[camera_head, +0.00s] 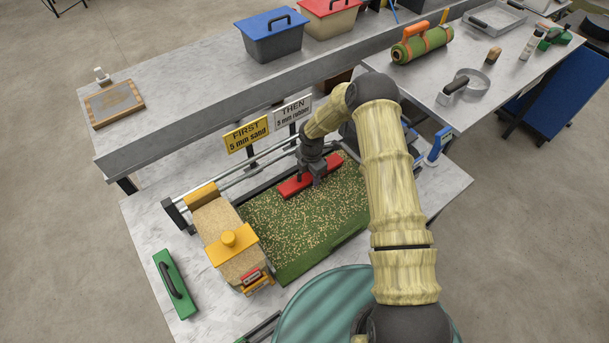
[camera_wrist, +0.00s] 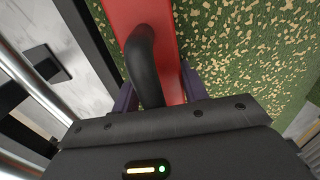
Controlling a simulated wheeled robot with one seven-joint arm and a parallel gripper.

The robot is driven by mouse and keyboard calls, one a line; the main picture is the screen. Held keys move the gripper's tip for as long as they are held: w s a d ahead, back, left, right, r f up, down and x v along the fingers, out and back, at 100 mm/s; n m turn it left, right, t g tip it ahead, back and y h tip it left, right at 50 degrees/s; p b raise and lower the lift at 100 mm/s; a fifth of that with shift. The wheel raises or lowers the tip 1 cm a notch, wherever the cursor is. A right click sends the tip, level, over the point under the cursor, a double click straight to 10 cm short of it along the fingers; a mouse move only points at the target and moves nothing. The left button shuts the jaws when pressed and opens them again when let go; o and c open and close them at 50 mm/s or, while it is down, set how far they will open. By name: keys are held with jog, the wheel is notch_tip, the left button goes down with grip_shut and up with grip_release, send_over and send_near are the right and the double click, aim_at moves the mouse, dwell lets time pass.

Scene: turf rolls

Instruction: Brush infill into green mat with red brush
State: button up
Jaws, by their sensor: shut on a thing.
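The red brush (camera_head: 311,176) lies along the far edge of the green mat (camera_head: 292,255), near its right half. My gripper (camera_head: 313,176) is shut on the brush's black handle, which shows in the wrist view (camera_wrist: 146,65). The red brush body (camera_wrist: 163,20) runs upward in that view, beside the mat (camera_wrist: 250,50). Tan infill grains are scattered in patches over the mat, with green showing between them. Whether the bristles touch the mat is hidden.
A yellow-topped spreader (camera_head: 232,252) full of tan grains stands at the mat's left end. Two signs (camera_head: 247,135) stand behind the mat, reading "FIRST 5 mm sand" and "THEN 5 mm rubber". A green block with a handle (camera_head: 174,284) lies at the front left. Lidded bins (camera_head: 272,36) stand on the back bench.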

jog(key=shift+w+d, duration=0.3)
jog(key=shift+d, duration=0.2)
jog(key=shift+w+d, duration=0.3)
jog(key=shift+d, duration=0.2)
jog(key=shift+w, duration=0.15)
jog(key=shift+a, duration=0.3)
jog(key=shift+s+a+b, duration=0.4)
jog(key=shift+s+a, duration=0.5)
jog(key=shift+s, duration=0.05)
jog(key=shift+d, duration=0.25)
jog(key=shift+w+d, duration=0.9)
jog(key=shift+d, duration=0.2)
notch_tip(320, 180, up, 8)
jog(key=p, duration=0.4)
jog(key=shift+r+p, duration=0.2)
jog(key=shift+p, duration=0.15)
